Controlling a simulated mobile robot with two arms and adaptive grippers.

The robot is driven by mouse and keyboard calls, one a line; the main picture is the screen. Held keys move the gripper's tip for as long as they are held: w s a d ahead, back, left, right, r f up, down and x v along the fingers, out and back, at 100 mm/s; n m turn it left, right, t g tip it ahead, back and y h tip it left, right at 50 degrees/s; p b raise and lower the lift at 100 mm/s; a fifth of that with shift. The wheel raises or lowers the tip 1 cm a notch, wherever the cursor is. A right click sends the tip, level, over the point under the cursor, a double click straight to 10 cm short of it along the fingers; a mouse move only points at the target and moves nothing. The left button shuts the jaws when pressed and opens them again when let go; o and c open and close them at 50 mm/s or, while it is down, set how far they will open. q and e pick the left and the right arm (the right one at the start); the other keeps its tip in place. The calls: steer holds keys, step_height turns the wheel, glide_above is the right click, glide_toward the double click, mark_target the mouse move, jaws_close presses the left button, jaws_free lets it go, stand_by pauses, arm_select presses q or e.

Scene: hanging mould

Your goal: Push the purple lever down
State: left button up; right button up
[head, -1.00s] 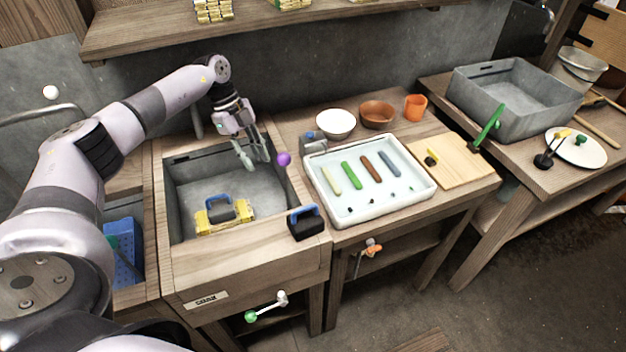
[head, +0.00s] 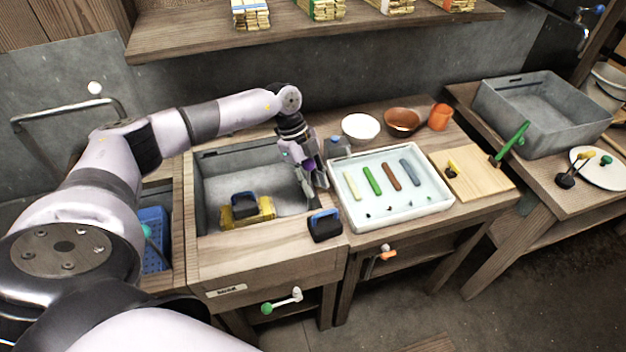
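My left gripper (head: 315,188) points down at the right rim of the grey sink basin (head: 222,163), just left of the white tray. Its fingers are close to the rim; I cannot tell whether they touch the lever or how far apart they are. My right gripper is not in view.
A yellow sponge-like block (head: 248,212) lies in the basin. The white tray (head: 440,203) with coloured bars is close on the right. Bowls stand behind it.

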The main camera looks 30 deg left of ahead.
arm_select(q)
steer(key=shift+c, duration=0.2)
jaws_close()
stand_by(0.6)
